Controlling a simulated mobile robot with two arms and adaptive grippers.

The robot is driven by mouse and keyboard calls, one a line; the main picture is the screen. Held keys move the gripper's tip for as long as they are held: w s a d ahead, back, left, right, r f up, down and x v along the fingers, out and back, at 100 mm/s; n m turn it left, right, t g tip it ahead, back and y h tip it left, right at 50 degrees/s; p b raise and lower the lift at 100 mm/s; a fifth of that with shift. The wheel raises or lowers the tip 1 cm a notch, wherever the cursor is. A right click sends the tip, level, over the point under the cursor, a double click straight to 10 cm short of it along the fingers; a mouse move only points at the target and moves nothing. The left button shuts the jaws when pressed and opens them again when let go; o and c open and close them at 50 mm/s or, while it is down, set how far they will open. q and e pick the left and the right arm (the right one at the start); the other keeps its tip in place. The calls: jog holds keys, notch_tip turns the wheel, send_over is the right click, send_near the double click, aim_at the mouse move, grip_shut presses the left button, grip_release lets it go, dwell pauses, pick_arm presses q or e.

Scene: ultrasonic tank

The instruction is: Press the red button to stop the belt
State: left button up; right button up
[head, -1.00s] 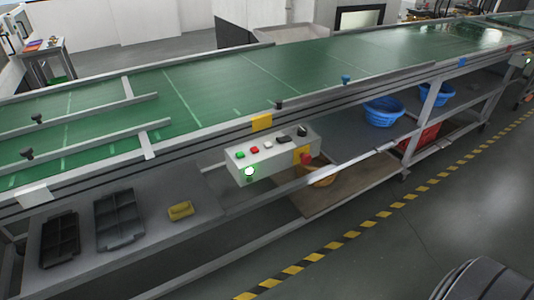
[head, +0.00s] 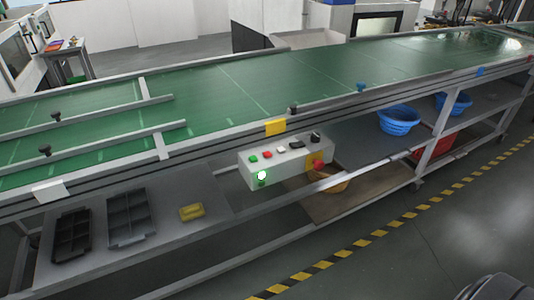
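A light grey control box (head: 285,172) is mounted on the near side of the conveyor, below the belt edge. On its top are a green button (head: 253,158), a small red button (head: 267,154), a white button (head: 281,150) and black switches (head: 297,147). A larger red mushroom button (head: 317,165) on a yellow plate sits at its right end. A green-white lamp (head: 261,176) glows on its front. The green belt (head: 240,90) runs across the view. Neither gripper shows in the head view.
A lower shelf holds two dark divided trays (head: 130,217) and a yellow object (head: 191,212). Blue baskets (head: 398,121) and a red bin (head: 432,140) stand under the belt at right. A yellow-black floor stripe (head: 378,233) runs along open grey floor.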

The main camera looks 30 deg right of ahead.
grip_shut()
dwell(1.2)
